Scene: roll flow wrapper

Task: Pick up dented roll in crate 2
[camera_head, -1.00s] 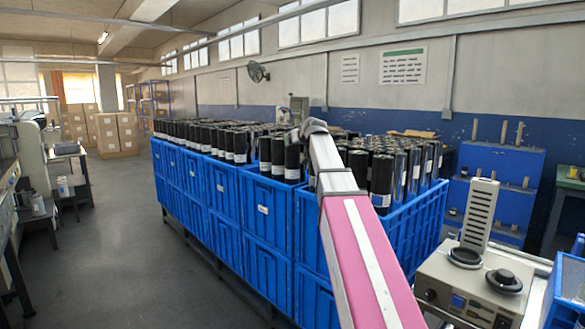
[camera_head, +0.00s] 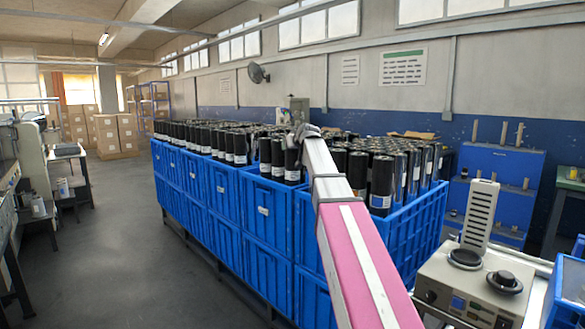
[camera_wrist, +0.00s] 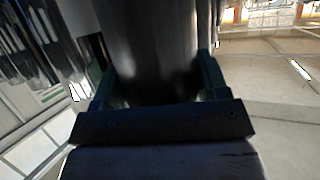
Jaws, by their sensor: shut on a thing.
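My gripper (camera_wrist: 157,80) is shut on a dark, glossy roll (camera_wrist: 150,40), which fills the middle of the wrist view between the two fingers. No dent can be made out on the part that shows. In the head view my arm reaches over the blue crates, and its far end (camera_head: 303,132) is among or above the black roll tops. The held roll cannot be told apart there. Black rolls with white labels stand upright in the near crate (camera_head: 415,225) and in the crate left of it (camera_head: 265,222). Crate numbers are not readable.
More blue crates (camera_head: 185,190) are stacked in a row toward the back left. A beige device (camera_head: 475,285) with a tall slotted panel stands at the right. A blue rack (camera_head: 495,175) stands against the wall. The grey floor (camera_head: 130,240) on the left is clear.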

